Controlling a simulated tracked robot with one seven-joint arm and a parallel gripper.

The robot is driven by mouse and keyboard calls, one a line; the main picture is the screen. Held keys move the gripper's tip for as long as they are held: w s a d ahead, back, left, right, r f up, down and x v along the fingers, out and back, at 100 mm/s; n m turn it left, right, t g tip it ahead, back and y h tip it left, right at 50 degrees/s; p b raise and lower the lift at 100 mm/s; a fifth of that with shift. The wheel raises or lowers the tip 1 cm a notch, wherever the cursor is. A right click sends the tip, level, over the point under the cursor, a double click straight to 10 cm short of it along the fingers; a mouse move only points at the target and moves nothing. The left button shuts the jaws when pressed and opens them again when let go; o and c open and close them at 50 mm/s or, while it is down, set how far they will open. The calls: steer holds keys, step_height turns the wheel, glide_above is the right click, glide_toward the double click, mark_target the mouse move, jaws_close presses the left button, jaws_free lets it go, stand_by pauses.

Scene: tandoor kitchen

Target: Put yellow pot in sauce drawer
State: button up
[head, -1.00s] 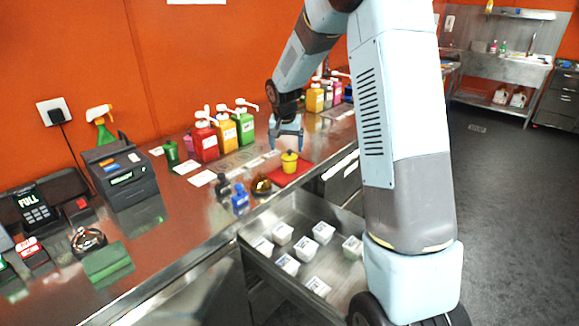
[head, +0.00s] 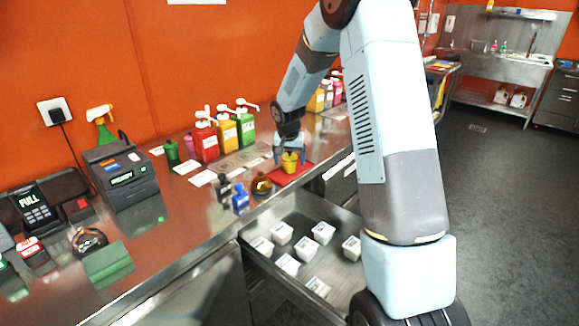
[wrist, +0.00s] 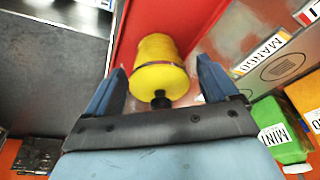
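The yellow pot (head: 289,163) stands on a red mat (head: 296,176) on the steel counter. It also shows in the wrist view (wrist: 160,68), with a dark knob on its lid towards me. My gripper (head: 290,151) is just above the pot, pointing down. In the wrist view my gripper (wrist: 158,88) is open, with one blue finger on each side of the pot and gaps between them. The open drawer (head: 333,275) below the counter holds several white-topped tubs (head: 323,232); my arm hides its right side.
Near the mat are a dark amber jar (head: 261,184) and a blue bottle (head: 240,199). Red, yellow and green pump bottles (head: 205,142) stand behind, against the wall side. The drawer's front middle has bare floor.

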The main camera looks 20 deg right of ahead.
steer(key=c, duration=1.3)
steer(key=shift+r, duration=0.3)
steer(key=shift+r, duration=1.15)
steer(key=shift+s+r, duration=0.15)
steer(key=shift+r, duration=0.2)
steer(key=shift+s+a+r, duration=0.1)
steer(key=shift+s+r, duration=1.45)
steer(key=shift+s, duration=0.7)
steer(key=shift+s+a+r, duration=0.1)
steer(key=shift+s+r, duration=1.5)
steer(key=shift+s, duration=0.65)
steer(key=shift+s+a+r, duration=0.1)
steer(key=shift+s+r, duration=1.45)
steer(key=shift+s, duration=0.7)
steer(key=shift+s, duration=0.1)
